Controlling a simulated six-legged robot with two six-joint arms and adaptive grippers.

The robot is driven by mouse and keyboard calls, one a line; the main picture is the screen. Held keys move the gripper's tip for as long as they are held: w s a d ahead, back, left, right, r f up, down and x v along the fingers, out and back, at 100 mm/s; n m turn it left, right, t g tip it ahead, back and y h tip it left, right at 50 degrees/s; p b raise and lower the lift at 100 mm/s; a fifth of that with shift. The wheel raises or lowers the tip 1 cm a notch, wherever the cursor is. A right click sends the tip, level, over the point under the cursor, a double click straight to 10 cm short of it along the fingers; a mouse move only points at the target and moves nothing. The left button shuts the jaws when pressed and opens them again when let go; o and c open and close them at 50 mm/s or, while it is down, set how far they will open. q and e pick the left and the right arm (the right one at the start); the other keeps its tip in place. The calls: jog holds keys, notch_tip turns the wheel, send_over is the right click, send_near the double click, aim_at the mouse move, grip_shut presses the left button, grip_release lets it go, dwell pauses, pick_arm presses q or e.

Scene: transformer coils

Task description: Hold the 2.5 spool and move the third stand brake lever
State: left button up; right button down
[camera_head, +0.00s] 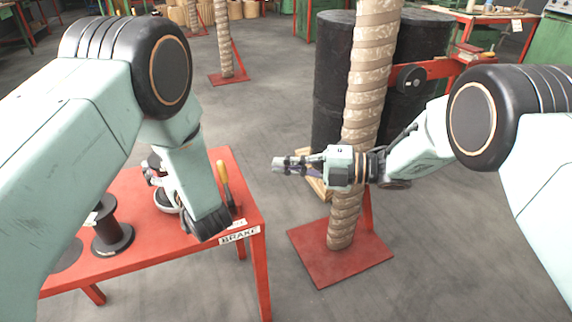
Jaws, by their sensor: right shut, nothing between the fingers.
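A red table (190,252) stands at the lower left. A lever with an orange-yellow handle (224,178) stands upright near its right edge, above a white label (240,235) reading "BRAKE". A black spool (113,240) stands on the table's left part; I cannot read a size on it. My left arm reaches down over the table, beside the lever. My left gripper (152,174) is mostly hidden behind the forearm, near a round white-rimmed item (165,201). My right gripper (279,164) is shut and empty, in the air right of the lever and apart from it.
A tall wrapped column (367,80) on a red base plate (330,262) stands just behind my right wrist. Large black cylinders (333,60) stand behind it. A smaller wrapped column (223,40) stands farther back. Grey floor between table and column is clear.

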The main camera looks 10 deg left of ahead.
pick_arm(q)
jog(key=shift+f, duration=0.1)
jog(key=o, duration=1.4)
jog(key=shift+d, duration=0.1)
jog(key=v, duration=0.7)
jog(key=shift+s+d, duration=0.1)
jog(key=shift+s, duration=0.05)
